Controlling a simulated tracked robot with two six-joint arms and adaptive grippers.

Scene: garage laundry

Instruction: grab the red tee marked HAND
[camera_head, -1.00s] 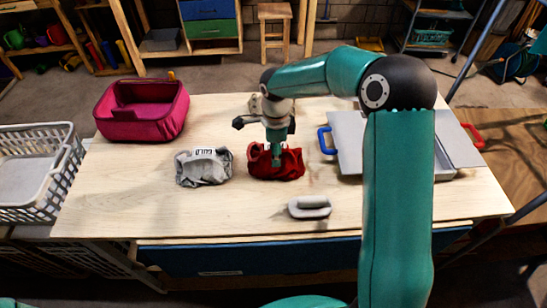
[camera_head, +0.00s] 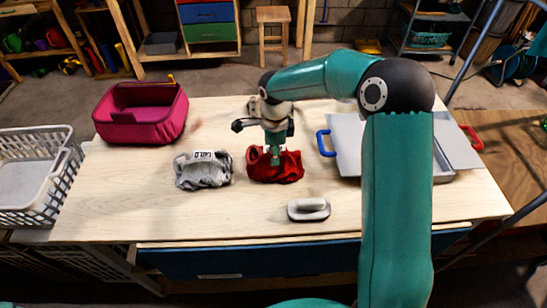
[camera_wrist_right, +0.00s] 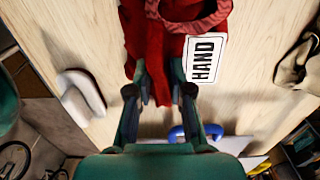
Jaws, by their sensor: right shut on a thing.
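The red tee (camera_head: 262,172) lies bunched on the table in the middle of the head view. In the right wrist view the red tee (camera_wrist_right: 150,40) shows its collar and a white tag (camera_wrist_right: 203,58) reading HAND. My right gripper (camera_head: 275,158) reaches down onto the tee from above. In the wrist view my right gripper (camera_wrist_right: 158,88) has red cloth between its fingers and is shut on it. Whether the tee is clear of the table I cannot tell. My left gripper is not in view.
A grey garment (camera_head: 203,172) with a white tag lies just left of the tee. A pink bin (camera_head: 142,120) stands at the back left, a white laundry basket (camera_head: 28,212) beyond the left edge. A grey case (camera_head: 345,135) with a blue handle is at right.

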